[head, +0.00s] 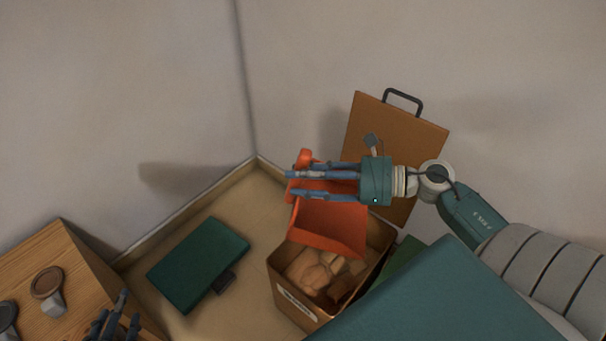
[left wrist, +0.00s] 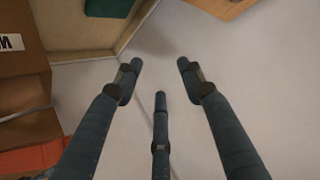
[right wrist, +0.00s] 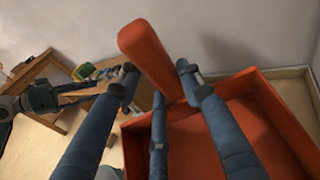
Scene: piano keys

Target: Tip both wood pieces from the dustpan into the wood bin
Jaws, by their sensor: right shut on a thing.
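My right gripper (head: 300,184) is shut on the handle of an orange dustpan (head: 330,226); the handle (right wrist: 150,62) shows between its fingers in the right wrist view. The dustpan is steeply tilted, its lip low over the open wood bin (head: 288,299), a brown box with a white label. Several light wood pieces (head: 312,268) lie in the bin; I cannot tell whether the two from the dustpan are among them. The visible pan surface looks bare; part is hidden by my fingers. My left gripper (left wrist: 160,72) is open and empty, away from the bin at lower left in the head view.
A brown board (head: 410,135) with a dark handle leans on the wall behind the bin. A green flat box (head: 198,262) lies on the floor left of the bin. A wooden table (head: 30,262) with round-headed items stands at far left. Walls meet close behind.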

